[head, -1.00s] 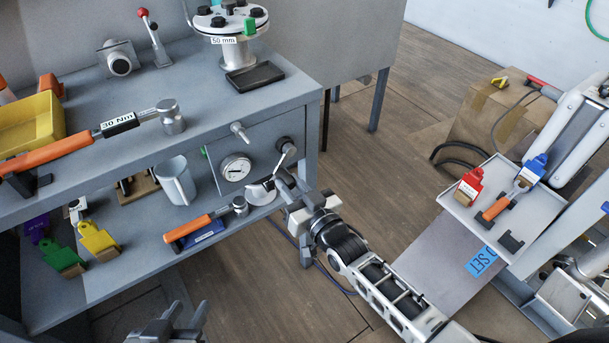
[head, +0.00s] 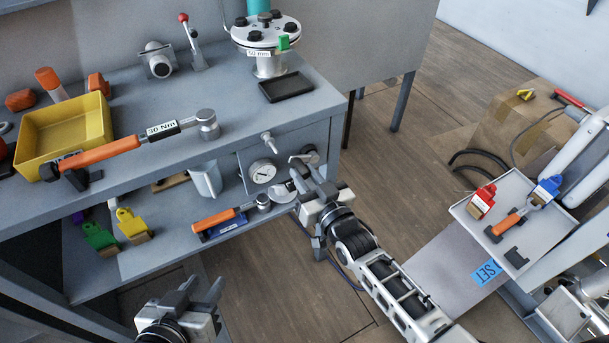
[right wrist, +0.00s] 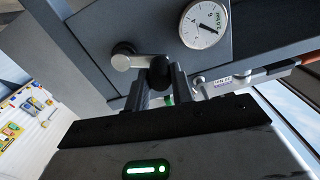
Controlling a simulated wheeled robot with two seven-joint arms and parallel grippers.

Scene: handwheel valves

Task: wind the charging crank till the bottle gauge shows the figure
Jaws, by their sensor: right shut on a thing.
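The charging crank (right wrist: 140,62) is on the front panel under the bench top. In the right wrist view, its arm runs from the hub to a dark knob (right wrist: 160,72). My right gripper (right wrist: 161,88) is shut on that knob; in the head view my right gripper (head: 302,180) largely hides it. The round white gauge (head: 264,171) sits left of the crank. My left gripper (head: 200,291) is open and empty, low in front of the bench.
A torque wrench tagged 30 Nm (head: 120,147) and a yellow bin (head: 62,137) are on the bench top. Another orange-handled wrench (head: 225,214) and a grey jug (head: 206,180) are on the lower shelf. A tray (head: 510,222) stands at right. Floor between is clear.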

